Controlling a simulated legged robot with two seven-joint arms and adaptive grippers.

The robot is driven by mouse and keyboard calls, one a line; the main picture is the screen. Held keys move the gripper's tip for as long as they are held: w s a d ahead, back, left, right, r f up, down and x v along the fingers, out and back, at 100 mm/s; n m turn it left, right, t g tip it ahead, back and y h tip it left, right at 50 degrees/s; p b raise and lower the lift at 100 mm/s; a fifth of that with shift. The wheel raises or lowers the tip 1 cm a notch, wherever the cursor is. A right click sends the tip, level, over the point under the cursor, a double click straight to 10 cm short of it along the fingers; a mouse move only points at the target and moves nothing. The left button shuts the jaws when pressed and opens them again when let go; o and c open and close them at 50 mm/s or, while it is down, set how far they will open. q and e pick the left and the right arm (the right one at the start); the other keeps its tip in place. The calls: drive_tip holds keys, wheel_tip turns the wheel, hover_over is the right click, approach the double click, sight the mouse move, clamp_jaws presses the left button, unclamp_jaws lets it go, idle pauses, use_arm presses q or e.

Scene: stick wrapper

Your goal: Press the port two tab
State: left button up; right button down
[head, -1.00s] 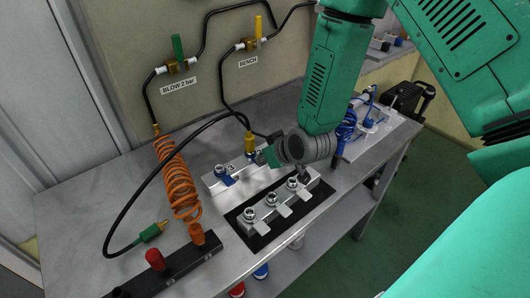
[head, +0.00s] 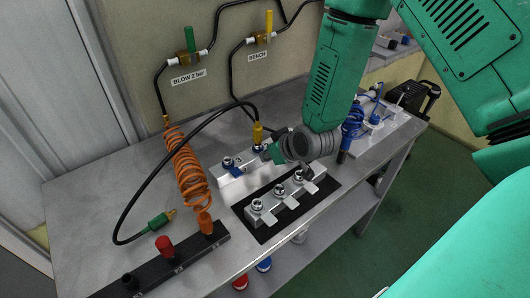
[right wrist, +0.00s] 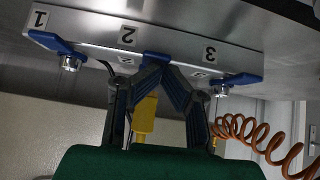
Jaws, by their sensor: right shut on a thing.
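The silver port block (head: 232,182) lies on the bench; the right wrist view shows it upside down (right wrist: 180,47) with labels 1, 2 and 3. My right gripper (right wrist: 155,64) is closed at the port two tab (right wrist: 155,55), a blue tab mostly hidden behind the fingertips. The blue port one tab (right wrist: 50,41) and port three tab (right wrist: 236,79) are clear of it. A yellow fitting (right wrist: 145,118) shows behind the fingers. In the head view my right gripper (head: 268,151) is over the block beside the yellow fitting (head: 258,133); its fingertips are hard to see. My left gripper is out of view.
A second silver block (head: 285,203) with several fittings sits on a black mat (head: 244,220) in front. An orange coiled hose (head: 190,178), a black rack (head: 185,255) and a loose green connector (head: 160,220) are at left. Bare bench (head: 90,205) lies farther left.

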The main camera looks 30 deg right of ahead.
drive_tip(key=r+p, duration=0.2)
drive_tip(key=r, duration=0.2)
drive_tip(key=shift+d, duration=0.2)
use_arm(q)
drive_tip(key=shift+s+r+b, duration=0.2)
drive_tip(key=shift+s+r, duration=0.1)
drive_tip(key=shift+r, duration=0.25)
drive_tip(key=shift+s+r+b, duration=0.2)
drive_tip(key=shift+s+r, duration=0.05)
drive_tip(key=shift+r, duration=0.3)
use_arm(e)
drive_tip(key=v, duration=0.9)
drive_tip(key=shift+s+a, duration=0.25)
drive_tip(key=shift+a, duration=0.15)
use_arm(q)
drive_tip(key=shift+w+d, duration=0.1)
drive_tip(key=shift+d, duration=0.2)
use_arm(e)
drive_tip(key=shift+w+d, duration=0.1)
drive_tip(key=shift+d, duration=0.2)
drive_tip(key=shift+a, duration=0.1)
